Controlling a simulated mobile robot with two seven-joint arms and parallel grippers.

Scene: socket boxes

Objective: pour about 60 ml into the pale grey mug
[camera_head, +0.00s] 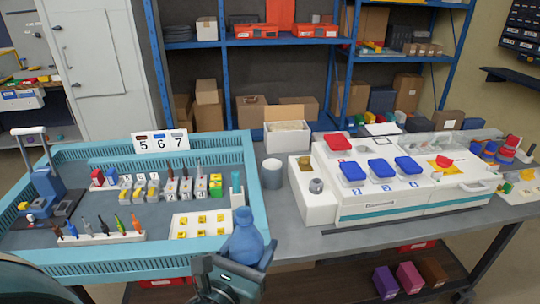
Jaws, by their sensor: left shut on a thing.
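A blue jug-like vessel (244,240) with a narrower top is held at the front edge of the table. My left gripper (236,268) is shut on it from the near side and hides its lower part. The vessel looks roughly upright. A pale grey mug (272,174) stands on the table, beyond the vessel and slightly to its right, between the teal tray and the white box unit. The two are apart. The mug's contents cannot be made out. My right gripper is not in view.
The teal-walled tray (100,263) with small parts and tools fills the left. The white unit (370,213) with blue and red lids stands on the right. An open carton (287,137) stands behind the mug. Bare grey table (285,232) lies in front of the mug.

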